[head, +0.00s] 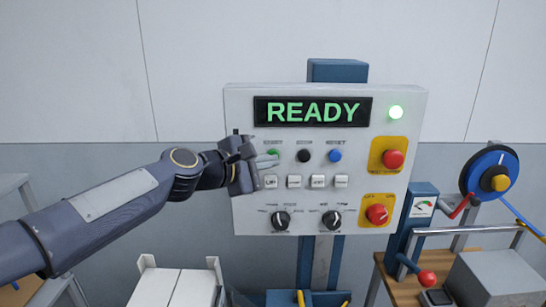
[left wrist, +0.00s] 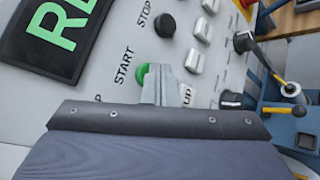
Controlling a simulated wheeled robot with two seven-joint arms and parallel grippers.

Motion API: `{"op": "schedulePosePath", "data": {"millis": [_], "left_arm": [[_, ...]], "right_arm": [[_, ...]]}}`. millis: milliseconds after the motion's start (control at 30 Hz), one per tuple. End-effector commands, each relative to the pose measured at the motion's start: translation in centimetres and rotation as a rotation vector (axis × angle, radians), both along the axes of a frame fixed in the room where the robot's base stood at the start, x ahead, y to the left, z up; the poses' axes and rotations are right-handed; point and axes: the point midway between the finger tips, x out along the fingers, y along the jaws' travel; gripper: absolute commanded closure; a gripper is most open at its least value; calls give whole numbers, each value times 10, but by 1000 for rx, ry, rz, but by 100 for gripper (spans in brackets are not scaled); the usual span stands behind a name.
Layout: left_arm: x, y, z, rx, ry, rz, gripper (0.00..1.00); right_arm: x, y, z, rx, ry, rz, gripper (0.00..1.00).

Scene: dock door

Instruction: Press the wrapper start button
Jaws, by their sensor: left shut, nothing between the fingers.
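The control panel (head: 340,222) is a light grey box on a blue post. Its green start button (head: 273,153) sits at the upper left of the button row, under the READY display (head: 313,111). In the left wrist view the green button (left wrist: 141,74), labelled START, is partly hidden behind my fingertips. My left gripper (head: 268,162) is shut and empty, with its tips right at the green button. I cannot tell whether they touch it. In the left wrist view the closed fingertips (left wrist: 165,84) lie between the green button and the white UP key (left wrist: 187,95). My right gripper is not in view.
A black STOP button (head: 304,156) and a blue RESET button (head: 334,155) are to the right. White keys (head: 294,181) and black knobs (head: 281,220) lie below.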

Motion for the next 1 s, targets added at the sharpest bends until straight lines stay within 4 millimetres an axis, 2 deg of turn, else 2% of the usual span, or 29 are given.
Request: {"op": "schedulePosePath", "data": {"millis": [700, 1000], "left_arm": [[6, 0, 0, 0, 0, 1, 100], [-2, 0, 0, 0, 0, 1, 100]], "right_arm": [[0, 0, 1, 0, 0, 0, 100], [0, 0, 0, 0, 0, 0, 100]]}}
